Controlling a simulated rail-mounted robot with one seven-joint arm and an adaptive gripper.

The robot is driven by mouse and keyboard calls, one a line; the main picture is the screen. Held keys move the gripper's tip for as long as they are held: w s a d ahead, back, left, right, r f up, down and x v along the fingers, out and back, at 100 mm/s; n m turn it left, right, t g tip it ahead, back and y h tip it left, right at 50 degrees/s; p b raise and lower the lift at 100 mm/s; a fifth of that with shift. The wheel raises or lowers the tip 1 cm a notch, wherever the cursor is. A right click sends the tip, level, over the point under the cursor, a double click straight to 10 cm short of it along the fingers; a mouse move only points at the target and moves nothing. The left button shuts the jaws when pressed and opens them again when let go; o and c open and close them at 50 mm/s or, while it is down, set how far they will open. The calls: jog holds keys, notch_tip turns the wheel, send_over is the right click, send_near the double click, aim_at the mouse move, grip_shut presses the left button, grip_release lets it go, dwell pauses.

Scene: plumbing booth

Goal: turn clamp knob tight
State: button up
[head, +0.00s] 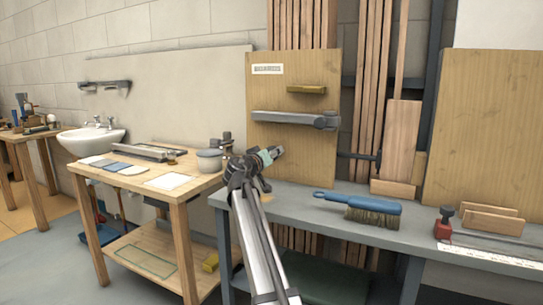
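My gripper (272,154) is at the end of my grey arm, near the middle of the head view, in front of the lower left part of a wooden board. Its fingers are small and dark here, and I cannot tell whether they are open or shut. A red clamp-like piece with a dark knob (446,211) stands on the grey bench at the right, well apart from my gripper. A dark bar with an upright end piece (376,158) is right of the board. I cannot tell for certain which part is the task's clamp knob.
The grey bench (335,222) carries a blue-handled brush (362,208) and wooden blocks (490,222). The board (262,92) bears a grey bar (293,118). A wooden table (128,180) at left holds a grey pot (210,160). A white sink (90,139) is on the wall.

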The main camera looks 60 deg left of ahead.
jog(key=o, duration=1.2)
jog(key=shift+w, duration=0.1)
jog(key=v, duration=1.2)
